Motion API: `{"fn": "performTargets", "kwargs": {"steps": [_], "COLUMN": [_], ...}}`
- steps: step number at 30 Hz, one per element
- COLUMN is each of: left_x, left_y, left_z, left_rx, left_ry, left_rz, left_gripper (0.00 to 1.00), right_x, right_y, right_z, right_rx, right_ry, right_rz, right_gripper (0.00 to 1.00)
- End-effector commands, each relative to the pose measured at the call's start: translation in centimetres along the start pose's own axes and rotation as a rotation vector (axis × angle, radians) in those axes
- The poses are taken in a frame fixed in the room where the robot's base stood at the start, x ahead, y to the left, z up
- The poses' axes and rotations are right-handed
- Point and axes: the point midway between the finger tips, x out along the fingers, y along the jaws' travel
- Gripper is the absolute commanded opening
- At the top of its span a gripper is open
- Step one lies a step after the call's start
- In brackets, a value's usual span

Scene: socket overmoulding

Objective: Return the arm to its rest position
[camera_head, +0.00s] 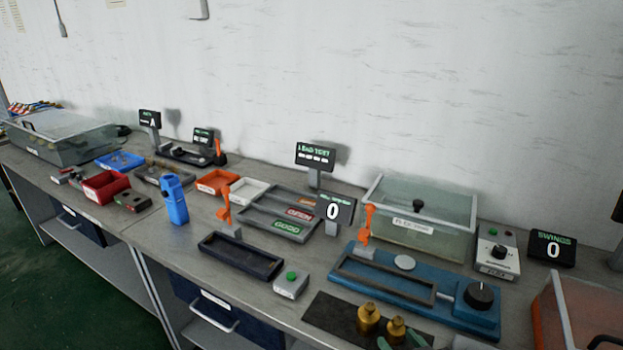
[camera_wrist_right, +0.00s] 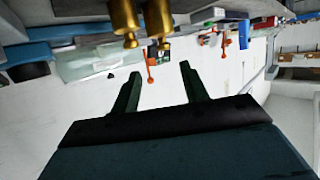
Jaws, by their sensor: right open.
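My right gripper (camera_head: 400,342) shows only as two green fingertips at the bottom edge of the head view, just in front of two brass weights. In the right wrist view, which is upside down, its fingers (camera_wrist_right: 160,88) stand apart with nothing between them. The left brass weight (camera_head: 368,318) and the right brass weight (camera_head: 396,330) stand on a dark mat (camera_head: 328,312). The brass weights (camera_wrist_right: 127,18) also show at the top of the wrist view, apart from the fingers. My left gripper is not in view.
A blue fixture (camera_head: 470,318) with a black knob and an orange lever (camera_head: 367,222) stands behind the mat. A clear-lidded box (camera_head: 425,235) is at the wall. An orange-sided bin (camera_head: 555,310) is at right. Trays, displays and a blue device (camera_head: 174,200) fill the bench leftward.

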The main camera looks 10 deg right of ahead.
Motion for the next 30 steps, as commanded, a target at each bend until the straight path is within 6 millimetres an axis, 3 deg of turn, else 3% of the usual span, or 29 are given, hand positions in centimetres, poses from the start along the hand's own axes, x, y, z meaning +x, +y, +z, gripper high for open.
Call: {"fn": "performTargets", "kwargs": {"steps": [5, 12, 23, 30], "left_x": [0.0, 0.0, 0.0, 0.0], "left_y": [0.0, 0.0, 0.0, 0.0], "left_z": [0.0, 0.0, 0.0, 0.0], "left_rx": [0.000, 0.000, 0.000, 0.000], "left_ry": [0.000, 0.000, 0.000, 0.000], "left_rz": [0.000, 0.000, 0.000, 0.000], "left_gripper": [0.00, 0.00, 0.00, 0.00], "right_x": [-3.0, -9.1, -16.7, -13.8], "right_y": [0.7, 0.4, -1.6, -1.6], "right_z": [2.8, 7.1, 9.9, 14.8], "right_rx": [0.016, 0.006, -0.016, -0.021], "right_ry": [-0.222, -0.587, -0.925, -0.955], "right_rz": [0.103, 0.126, 0.016, 0.011], "right_gripper": [0.45, 0.45, 0.45, 0.45]}}
